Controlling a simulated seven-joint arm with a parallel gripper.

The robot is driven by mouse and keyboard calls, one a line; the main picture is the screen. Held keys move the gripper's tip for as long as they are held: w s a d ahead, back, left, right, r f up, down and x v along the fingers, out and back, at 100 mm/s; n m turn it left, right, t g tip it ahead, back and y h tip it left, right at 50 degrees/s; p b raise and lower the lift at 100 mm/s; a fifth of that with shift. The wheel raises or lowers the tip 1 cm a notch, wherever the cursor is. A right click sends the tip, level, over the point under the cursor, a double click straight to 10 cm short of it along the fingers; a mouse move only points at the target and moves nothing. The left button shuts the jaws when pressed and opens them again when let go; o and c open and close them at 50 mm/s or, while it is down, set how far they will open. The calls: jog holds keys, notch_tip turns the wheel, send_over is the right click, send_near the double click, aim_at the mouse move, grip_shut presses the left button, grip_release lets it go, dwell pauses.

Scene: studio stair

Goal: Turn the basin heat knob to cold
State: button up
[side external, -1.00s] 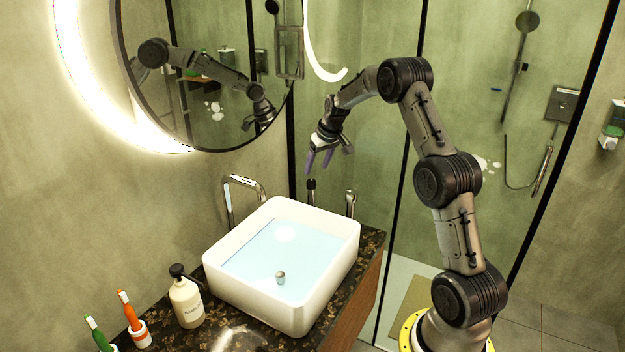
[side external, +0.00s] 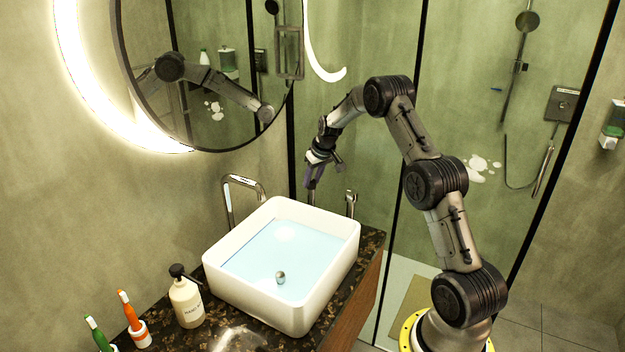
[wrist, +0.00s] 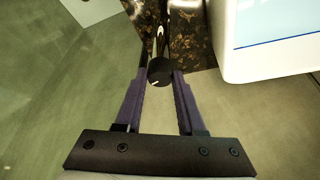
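A round black knob (wrist: 160,72) with a short white mark on its face shows in the wrist view, at the counter's edge. My gripper (wrist: 161,76) is open, pointing down, with one purple finger on each side of the knob. I cannot tell if the fingers touch it. In the side view my gripper (side external: 311,188) is low behind the basin's back right, and its fingers mostly hide the knob. The white basin (side external: 333,268) holds water and also shows in the wrist view (wrist: 232,45). A chrome faucet (side external: 243,183) stands at its left.
A chrome fitting (side external: 351,204) stands right of the gripper, behind the basin. A soap bottle (side external: 187,304) and two toothbrushes (side external: 128,312) (side external: 98,334) are at the front left of the dark counter (side external: 371,249). A round mirror (side external: 205,120) hangs above; shower glass (side external: 365,165) stands behind.

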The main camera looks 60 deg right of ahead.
grip_shut()
jog(key=shift+n, duration=0.4)
jog(key=n+y, duration=0.1)
jog(key=n, duration=0.2)
jog(key=shift+s+d+y, duration=0.1)
jog(key=shift+d+y, duration=0.05)
jog(key=shift+y, duration=0.15)
jog(key=n+y, duration=0.1)
jog(key=n, duration=0.2)
jog(key=shift+d+n, duration=0.1)
jog(key=shift+n, duration=0.2)
jog(key=n+y, duration=0.1)
jog(key=n, duration=0.2)
jog(key=n+g+y, duration=0.1)
jog(key=n, duration=0.2)
jog(key=shift+d, duration=0.15)
jog(key=shift+n+y, duration=0.3)
jog(key=shift+n, duration=0.1)
jog(key=o, duration=0.6)
grip_release()
